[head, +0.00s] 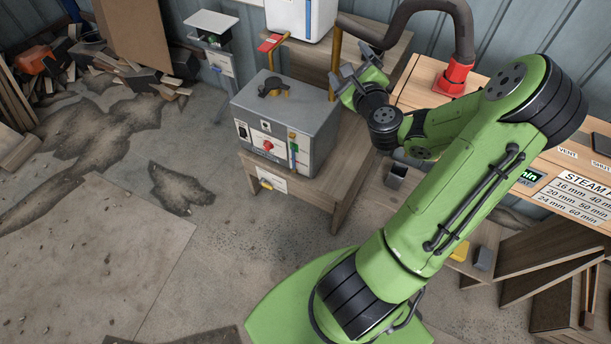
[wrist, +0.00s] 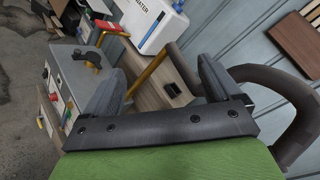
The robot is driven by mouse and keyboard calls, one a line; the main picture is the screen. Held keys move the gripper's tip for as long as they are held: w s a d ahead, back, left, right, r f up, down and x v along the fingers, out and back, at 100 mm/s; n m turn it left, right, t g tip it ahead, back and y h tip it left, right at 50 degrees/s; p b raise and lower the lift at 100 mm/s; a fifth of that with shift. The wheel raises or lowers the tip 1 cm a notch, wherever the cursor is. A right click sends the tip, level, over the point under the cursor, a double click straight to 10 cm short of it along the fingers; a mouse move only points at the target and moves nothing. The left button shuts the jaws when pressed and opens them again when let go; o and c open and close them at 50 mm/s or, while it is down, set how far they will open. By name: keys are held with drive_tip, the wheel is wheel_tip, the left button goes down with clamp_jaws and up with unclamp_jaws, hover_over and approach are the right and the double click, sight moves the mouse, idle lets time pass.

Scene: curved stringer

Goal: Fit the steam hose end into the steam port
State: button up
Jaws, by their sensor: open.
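The thick dark steam hose (head: 408,12) arches above my arm in the head view. Its right end runs down into a red fitting (head: 455,76) on top of the pale wooden steam box (head: 425,72). Its left end lies near the brass pipe (head: 335,62) by the grey boiler. I cannot tell where the red fitting stops and the steam port begins. My gripper (head: 352,72) is open, left of the red fitting and beside the brass pipe. In the wrist view nothing is held between its fingers (wrist: 160,78); the hose (wrist: 298,120) curves past on the right.
The grey boiler (head: 285,110) with its knob and valves stands on a wooden bench left of my gripper. A white tank (head: 298,15) stands behind it. A lettered board (head: 575,195) is at right. Scrap wood (head: 150,78) lies far left; the floor in front is mostly clear.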

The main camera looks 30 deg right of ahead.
drive_tip(key=a+f+n+g+y, duration=0.2)
drive_tip(key=a+n+g+y, duration=0.5)
drive_tip(key=a+n, duration=1.5)
drive_tip(key=s+a+r+n+g, duration=0.1)
drive_tip(key=s+a+n, duration=0.1)
drive_tip(key=s, duration=0.5)
drive_tip(key=s+a+r+n+g, duration=0.1)
drive_tip(key=s+a+r+n, duration=0.1)
drive_tip(key=s+n, duration=0.2)
drive_tip(key=s+a+r+n+g, duration=0.1)
drive_tip(key=s+a+r+n, duration=0.1)
drive_tip(key=s, duration=0.8)
drive_tip(key=shift+s+a+r+n+h, duration=0.2)
drive_tip(key=shift+s+a+n+h, duration=0.1)
drive_tip(key=shift+s+n+h, duration=0.1)
